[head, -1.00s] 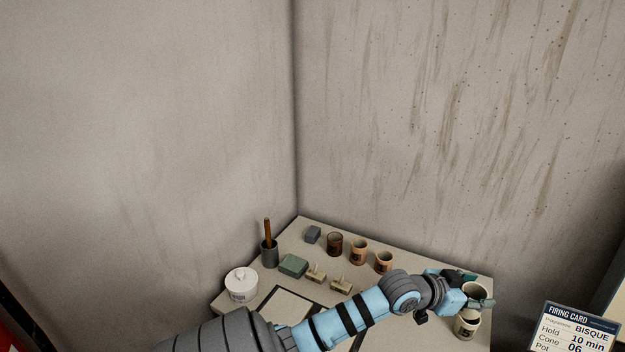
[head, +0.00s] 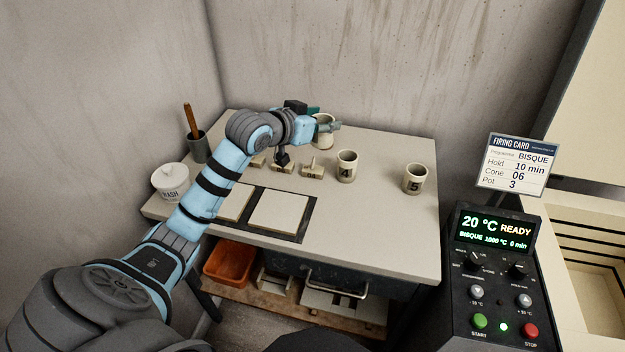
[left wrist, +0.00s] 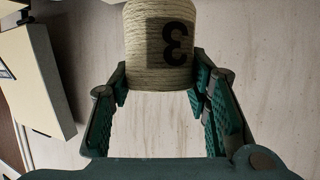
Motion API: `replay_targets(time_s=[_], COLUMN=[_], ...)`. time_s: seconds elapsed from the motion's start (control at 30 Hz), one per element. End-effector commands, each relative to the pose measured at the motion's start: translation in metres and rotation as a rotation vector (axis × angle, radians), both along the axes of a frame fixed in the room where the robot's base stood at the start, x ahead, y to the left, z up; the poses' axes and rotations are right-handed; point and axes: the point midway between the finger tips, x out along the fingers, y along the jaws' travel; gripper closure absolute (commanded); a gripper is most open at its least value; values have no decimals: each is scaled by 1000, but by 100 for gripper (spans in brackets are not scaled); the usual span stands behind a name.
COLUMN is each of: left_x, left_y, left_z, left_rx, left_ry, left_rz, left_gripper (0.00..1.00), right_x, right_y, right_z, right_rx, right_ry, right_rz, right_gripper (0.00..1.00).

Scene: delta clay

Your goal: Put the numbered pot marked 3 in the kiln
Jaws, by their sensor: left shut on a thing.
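The pot marked 3 (left wrist: 160,50) is a cream ribbed cup, its dark number upside down in the left wrist view. My left gripper (head: 321,119) is shut on it, one finger on each side. In the head view the pot (head: 325,138) shows partly behind the fingers, over the back of the table; I cannot tell how far above the top it is. The kiln (head: 590,245) stands at the right, open, with a cream grooved inside that is partly cut off by the frame. My right gripper is not in view.
Pots marked 4 (head: 346,167) and 5 (head: 415,179) stand on the table (head: 390,225). A firing card (head: 517,164) and control panel (head: 492,240) stand before the kiln.

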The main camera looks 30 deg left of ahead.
Motion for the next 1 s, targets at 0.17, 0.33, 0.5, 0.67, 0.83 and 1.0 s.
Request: replay_targets(time_s=[0.17, 0.33, 0.5, 0.67, 0.83, 1.0], left_x=[-1, 0, 0, 0, 0, 0], left_y=[0, 0, 0, 0, 0, 0], left_z=[-75, -108, -135, -155, -153, -155], left_rx=[-1, 0, -1, 1, 1, 1], left_ry=[5, 0, 1, -1, -1, -1], left_rz=[0, 0, 0, 0, 0, 0], left_gripper=[91, 91, 91, 91, 91, 48], right_x=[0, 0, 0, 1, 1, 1], right_y=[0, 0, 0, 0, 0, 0], right_z=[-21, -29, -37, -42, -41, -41], right_rx=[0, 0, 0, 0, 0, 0], right_ry=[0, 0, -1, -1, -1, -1], right_rz=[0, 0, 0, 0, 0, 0], right_gripper=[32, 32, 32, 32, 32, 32])
